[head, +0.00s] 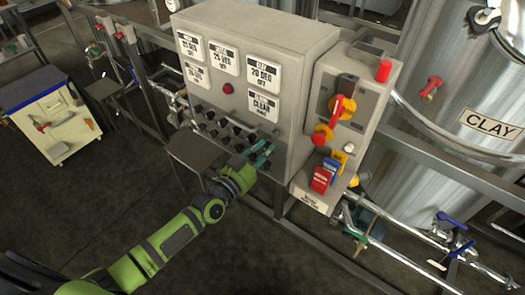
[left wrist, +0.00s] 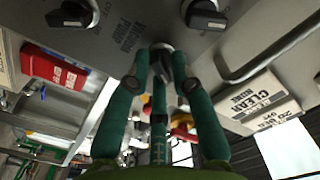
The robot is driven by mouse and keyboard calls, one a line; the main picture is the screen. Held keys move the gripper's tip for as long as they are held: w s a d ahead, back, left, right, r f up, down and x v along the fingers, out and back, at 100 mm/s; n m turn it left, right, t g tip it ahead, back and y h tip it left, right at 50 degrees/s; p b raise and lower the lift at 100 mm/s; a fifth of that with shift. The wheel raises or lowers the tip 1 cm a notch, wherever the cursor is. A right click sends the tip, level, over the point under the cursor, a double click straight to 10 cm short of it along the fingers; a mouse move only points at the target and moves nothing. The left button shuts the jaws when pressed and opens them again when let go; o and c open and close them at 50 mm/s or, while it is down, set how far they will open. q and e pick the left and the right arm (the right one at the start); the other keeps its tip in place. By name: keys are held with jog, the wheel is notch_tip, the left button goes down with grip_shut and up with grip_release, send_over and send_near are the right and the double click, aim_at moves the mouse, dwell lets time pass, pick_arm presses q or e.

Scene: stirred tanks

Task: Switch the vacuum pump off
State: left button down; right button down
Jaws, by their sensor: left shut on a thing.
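The grey control cabinet (head: 262,50) carries rows of black knobs (head: 215,125) on its lower front. My left gripper (head: 262,156) is at the right end of these knobs. In the left wrist view, its green fingers (left wrist: 160,85) are closed around a knob (left wrist: 166,62) with a dark grip. The printed label beside it appears to read VACUUM PUMP (left wrist: 128,36). The fingers hide part of the knob, and I cannot tell exactly which position it points to. My right gripper is not in view.
Neighbouring knobs (left wrist: 206,15) sit close to the fingers. Right of the cabinet is a box with a red-yellow rotary switch (head: 339,110) and a red padlock tag (head: 321,180). A steel tank marked CLAY (head: 490,125) and pipes stand at right. A tool cart (head: 48,115) is at left.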

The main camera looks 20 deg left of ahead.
pick_arm(q)
jog(key=shift+s+d+f+n, duration=0.1)
jog(key=shift+f+n, duration=0.15)
jog(key=shift+n, duration=0.05)
jog(key=shift+r+n+b, duration=0.1)
jog(key=shift+n+b, duration=0.3)
jog(key=shift+n, duration=4.9)
jog(key=c, duration=1.2)
grip_release()
jog(key=shift+d+r, duration=0.15)
jog(key=shift+r, duration=0.05)
